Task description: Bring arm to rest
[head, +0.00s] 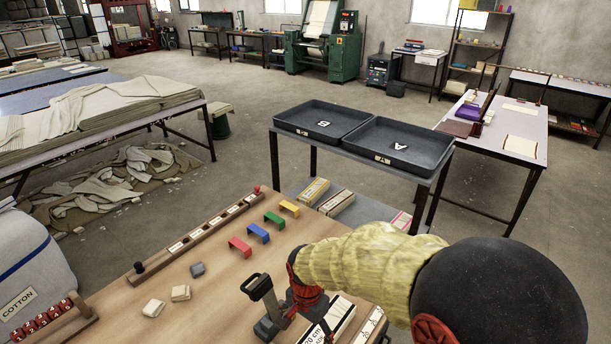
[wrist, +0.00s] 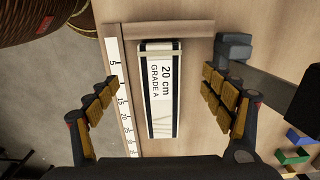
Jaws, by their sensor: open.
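My arm, in a yellow sleeve (head: 365,262), reaches over the wooden table at the bottom of the head view. My gripper (wrist: 160,80) is open, with its padded fingers spread to either side of a flat pale bundle in the wrist view. The bundle (wrist: 162,112) has dark edges and a label reading "20 cm GRADE A". It lies beside a ruler (wrist: 122,100), below a wooden strip (wrist: 180,29). Neither finger visibly touches the bundle. In the head view the bundle (head: 338,316) is partly hidden by my gripper.
A black-handled device (head: 262,292) stands left of my gripper. Two dark trays, B (head: 322,103) and A (head: 354,152), stand beyond.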

